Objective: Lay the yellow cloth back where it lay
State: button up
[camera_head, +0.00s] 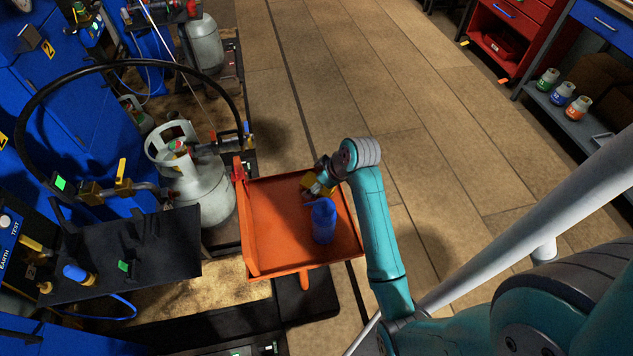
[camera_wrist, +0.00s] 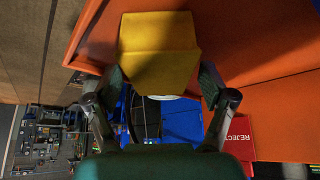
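The yellow cloth (camera_head: 318,184) is in my gripper (camera_head: 322,182), over the far right part of the orange tray (camera_head: 272,237) in the head view. In the wrist view the cloth (camera_wrist: 160,48) is a folded yellow piece between the two fingers of my gripper (camera_wrist: 162,85), which are closed on it. Whether the cloth touches the tray or hangs just above it I cannot tell. The gripper and wrist partly hide the cloth.
A white gas cylinder (camera_head: 195,185) with a black hose stands left of the tray. A dark shelf (camera_head: 140,255) with brass fittings is at lower left. A red REJECT label (camera_wrist: 238,137) shows by the tray in the wrist view. Open floor (camera_head: 440,140) lies to the right.

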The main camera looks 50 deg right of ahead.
jog(key=v, duration=1.2)
jog(key=shift+s+r, duration=0.1)
dwell(0.4)
